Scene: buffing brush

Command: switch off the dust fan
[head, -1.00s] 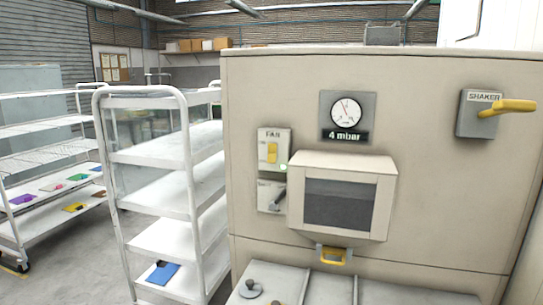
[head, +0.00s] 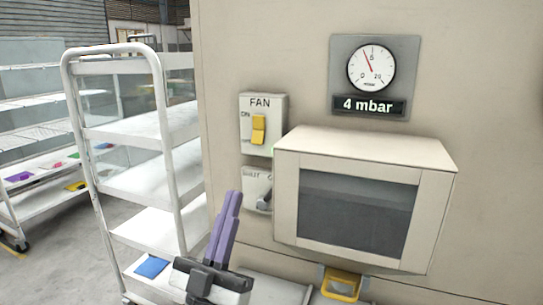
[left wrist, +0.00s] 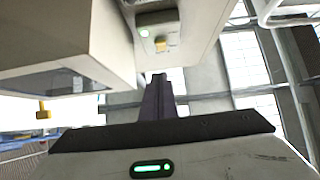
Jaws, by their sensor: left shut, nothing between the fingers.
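The fan switch box (head: 263,103), labelled FAN, is on the beige cabinet front, with a yellow rocker (head: 258,129) on it. My right gripper is not in view.
A second box (head: 257,188) with a dark lever sits just below the fan switch, partly behind my fingers. A windowed hood (head: 365,200) juts out to the right. A gauge (head: 372,68) above reads 4 mbar. A white shelf cart (head: 140,170) stands left.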

